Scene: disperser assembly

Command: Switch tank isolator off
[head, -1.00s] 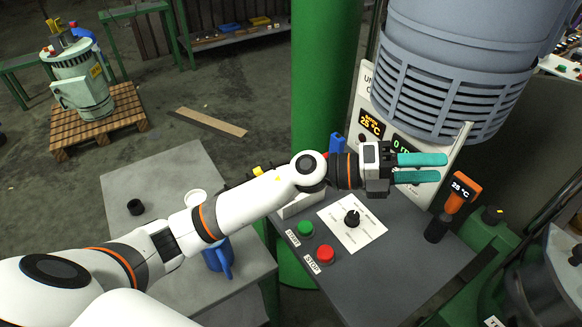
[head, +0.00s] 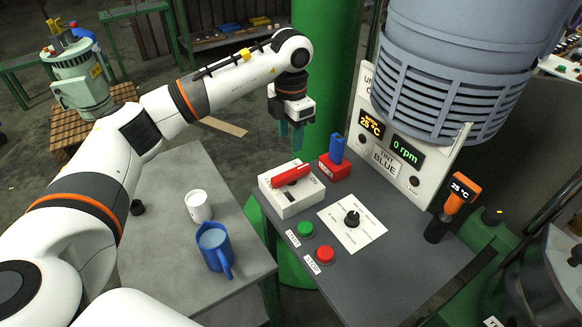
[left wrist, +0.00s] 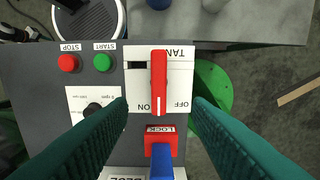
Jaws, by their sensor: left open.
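The tank isolator is a white box (head: 290,204) with a red handle (head: 291,175) on top, at the back left of the grey panel. In the left wrist view the handle (left wrist: 159,75) runs along the picture's height, between the ON and OFF labels; I cannot tell for certain which it marks. My left gripper (head: 291,143) points down, open and empty, above and behind the isolator. In the left wrist view its teal fingers stand apart on either side of the handle's lower end, not touching it. My right gripper is not in view.
A red LOCK block (head: 334,168) with a blue upright part (head: 337,149) stands beside the isolator. Green (head: 305,229) and red (head: 325,254) buttons and a black knob (head: 352,219) are in front. A blue jug (head: 215,248) and white cup (head: 198,206) stand on the left table.

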